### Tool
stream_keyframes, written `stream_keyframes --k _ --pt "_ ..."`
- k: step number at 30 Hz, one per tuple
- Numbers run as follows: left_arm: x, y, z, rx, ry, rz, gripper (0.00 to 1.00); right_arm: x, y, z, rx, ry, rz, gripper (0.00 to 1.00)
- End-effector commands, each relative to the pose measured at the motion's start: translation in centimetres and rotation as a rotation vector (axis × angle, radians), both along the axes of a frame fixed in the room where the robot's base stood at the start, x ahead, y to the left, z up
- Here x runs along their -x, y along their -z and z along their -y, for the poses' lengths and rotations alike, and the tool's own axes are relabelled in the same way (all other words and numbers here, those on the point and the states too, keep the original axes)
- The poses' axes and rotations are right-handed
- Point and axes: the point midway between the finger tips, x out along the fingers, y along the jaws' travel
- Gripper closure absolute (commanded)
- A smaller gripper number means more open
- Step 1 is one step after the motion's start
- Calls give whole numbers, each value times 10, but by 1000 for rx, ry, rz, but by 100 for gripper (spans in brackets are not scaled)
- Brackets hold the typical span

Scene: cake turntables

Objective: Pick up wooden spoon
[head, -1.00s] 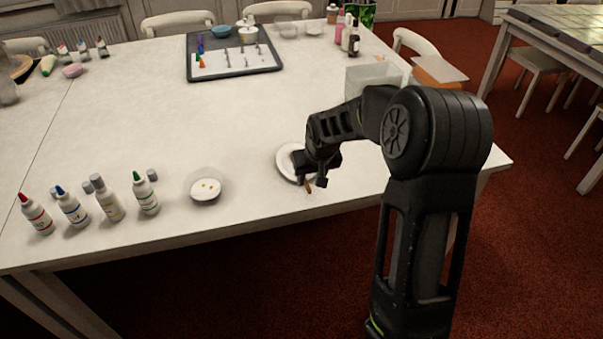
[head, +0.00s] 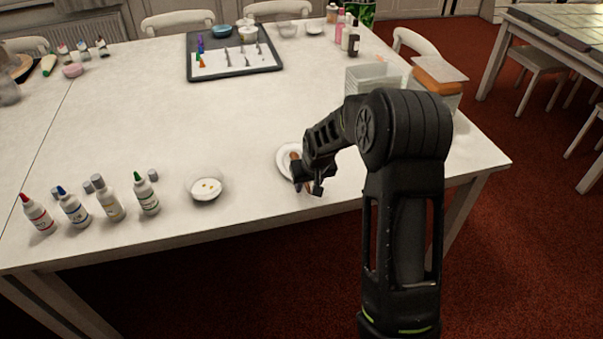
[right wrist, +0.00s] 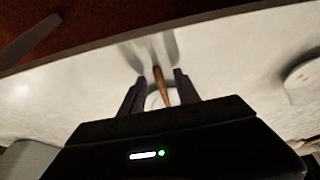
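The wooden spoon (head: 294,157) lies with a brown part showing on a small white plate (head: 284,151) near the table's front edge. My right gripper (head: 307,189) is just over the near side of the plate and hides part of the spoon. In the right wrist view the spoon's handle (right wrist: 160,86) runs between the two fingers (right wrist: 158,88), with a gap on each side. The right gripper is open. I cannot tell its exact height over the spoon. My left gripper is not in view.
Several capped bottles (head: 110,202) stand at the front left. A dark tray (head: 235,68) with nozzles lies further back. A clear container (head: 376,77) stands behind my right arm. The middle of the table is clear.

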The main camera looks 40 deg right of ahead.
Motion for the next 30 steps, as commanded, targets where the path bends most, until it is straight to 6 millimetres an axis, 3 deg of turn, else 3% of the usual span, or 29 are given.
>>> stream_keyframes --k 5,19,30 --pt "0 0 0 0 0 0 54 0 0 0 0 0 0 62" --pt "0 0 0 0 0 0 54 0 0 0 0 0 0 100" --pt "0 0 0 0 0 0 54 0 0 0 0 0 0 100"
